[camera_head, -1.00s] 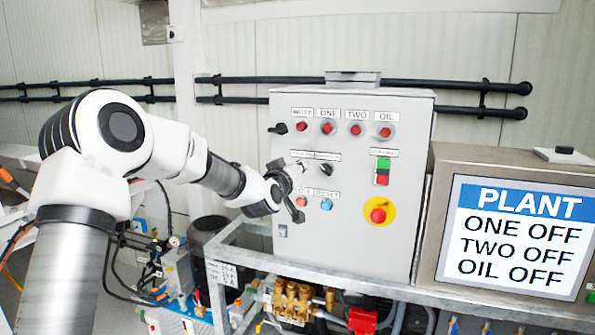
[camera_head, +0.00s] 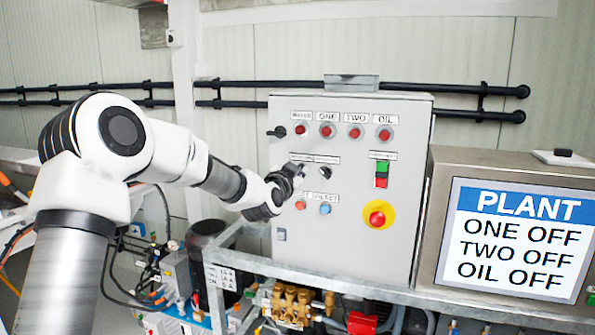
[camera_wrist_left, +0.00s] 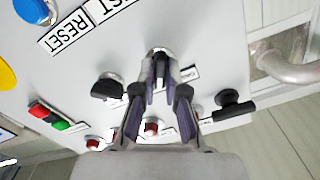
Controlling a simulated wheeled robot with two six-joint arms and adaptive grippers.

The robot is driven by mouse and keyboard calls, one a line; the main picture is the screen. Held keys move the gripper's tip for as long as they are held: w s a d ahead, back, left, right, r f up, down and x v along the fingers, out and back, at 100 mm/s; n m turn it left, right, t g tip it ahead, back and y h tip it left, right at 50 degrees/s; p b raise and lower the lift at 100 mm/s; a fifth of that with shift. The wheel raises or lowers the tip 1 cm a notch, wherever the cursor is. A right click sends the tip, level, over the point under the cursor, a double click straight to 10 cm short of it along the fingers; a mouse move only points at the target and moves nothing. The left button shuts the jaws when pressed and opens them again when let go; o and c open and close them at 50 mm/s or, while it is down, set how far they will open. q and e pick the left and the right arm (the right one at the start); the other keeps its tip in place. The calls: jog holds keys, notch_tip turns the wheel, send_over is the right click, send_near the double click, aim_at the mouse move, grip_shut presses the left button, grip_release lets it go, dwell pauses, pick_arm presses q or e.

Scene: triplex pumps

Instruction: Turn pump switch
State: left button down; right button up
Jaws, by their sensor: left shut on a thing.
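The grey control box (camera_head: 350,240) carries a middle row with a black rotary pump switch (camera_head: 327,171) on the right, which also shows left of my fingers in the left wrist view (camera_wrist_left: 107,87). My left gripper (camera_head: 293,170) is at the left switch position of this row, in front of the panel. In the left wrist view my left gripper (camera_wrist_left: 158,68) has its fingertips closed together on a small switch knob, which they mostly hide. The knob's angle cannot be told. My right gripper is not in view.
A screen (camera_head: 517,237) reads PLANT, ONE OFF, TWO OFF, OIL OFF. A black side switch (camera_head: 277,131), red lamps (camera_head: 327,131), a blue button (camera_head: 325,208) and a red emergency stop (camera_head: 378,214) surround the row. A metal frame rail (camera_head: 250,258) runs below.

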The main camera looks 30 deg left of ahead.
pick_arm(q)
jog(key=shift+m, duration=1.5)
jog(key=c, duration=1.2)
grip_release()
jog(key=shift+d, duration=0.1)
jog(key=shift+s, duration=0.1)
jog(key=v, duration=1.1)
jog(key=shift+s, duration=0.35)
jog(key=shift+f, duration=0.1)
